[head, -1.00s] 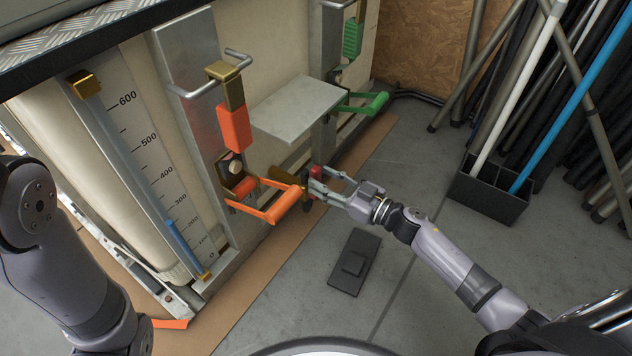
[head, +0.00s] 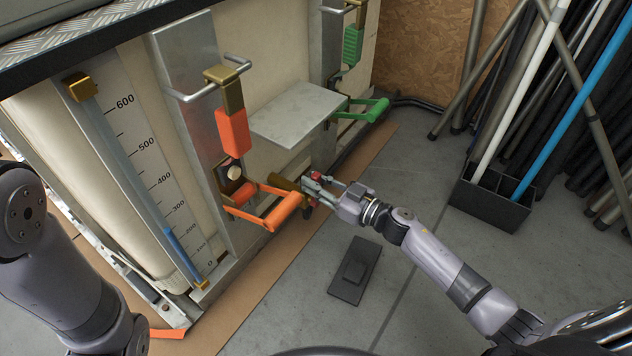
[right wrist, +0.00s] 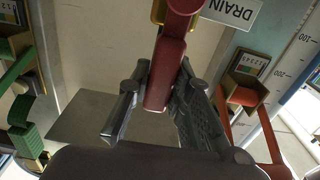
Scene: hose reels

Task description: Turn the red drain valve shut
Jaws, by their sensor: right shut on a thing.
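The red drain valve (head: 316,176) is on the lower front of the tank, at the end of a brass fitting (head: 284,184). In the right wrist view its red lever (right wrist: 167,75) hangs between my fingers, below a white label reading DRAIN (right wrist: 234,10). My right gripper (head: 319,185) is shut on this lever, with a finger on each side. In the head view the fingers hide much of the valve. My left arm shows at the left edge, but its gripper is out of view.
An orange handle (head: 283,213) sits just left of the valve, and a green handle (head: 365,109) is behind it. A grey shelf (head: 297,112) juts out above. A black pedal (head: 355,268) lies on the floor. A pipe rack (head: 490,196) stands at right.

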